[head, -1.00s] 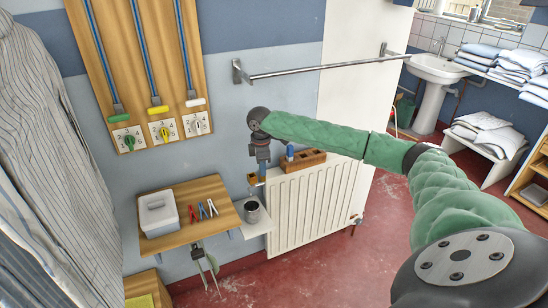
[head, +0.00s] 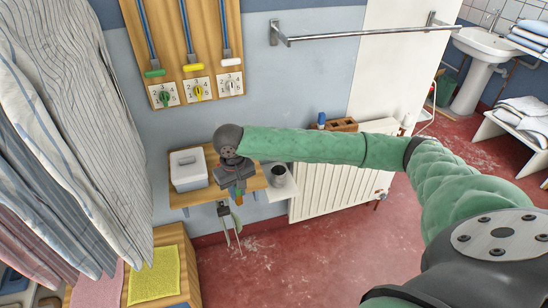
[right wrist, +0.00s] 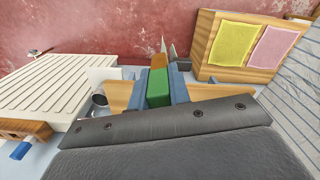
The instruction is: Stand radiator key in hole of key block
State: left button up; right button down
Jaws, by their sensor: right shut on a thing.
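My right gripper (head: 236,190) is over the wooden shelf, pointing down. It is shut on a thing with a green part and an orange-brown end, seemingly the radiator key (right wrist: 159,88). In the right wrist view the green part sits between the two blue-grey fingers and the orange part sticks out beyond them. A brown block with dark holes, seemingly the key block (head: 342,125), sits at the top of the radiator, right of and apart from the gripper. It also shows at the lower left of the right wrist view (right wrist: 22,130). My left gripper is out of view.
The wooden shelf (head: 200,199) bears a pale box (head: 188,172). A white ledge with a dark grey cup (head: 278,174) adjoins it. The white radiator (head: 330,190) is on the wall. A blue thing (head: 321,120) stands by the block. A metal rail (head: 360,33) runs above.

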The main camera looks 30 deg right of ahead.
aim_at(334, 129)
jog(key=i+l+z, duration=0.2)
jog(key=z, duration=0.15)
jog(key=i+z, duration=0.75)
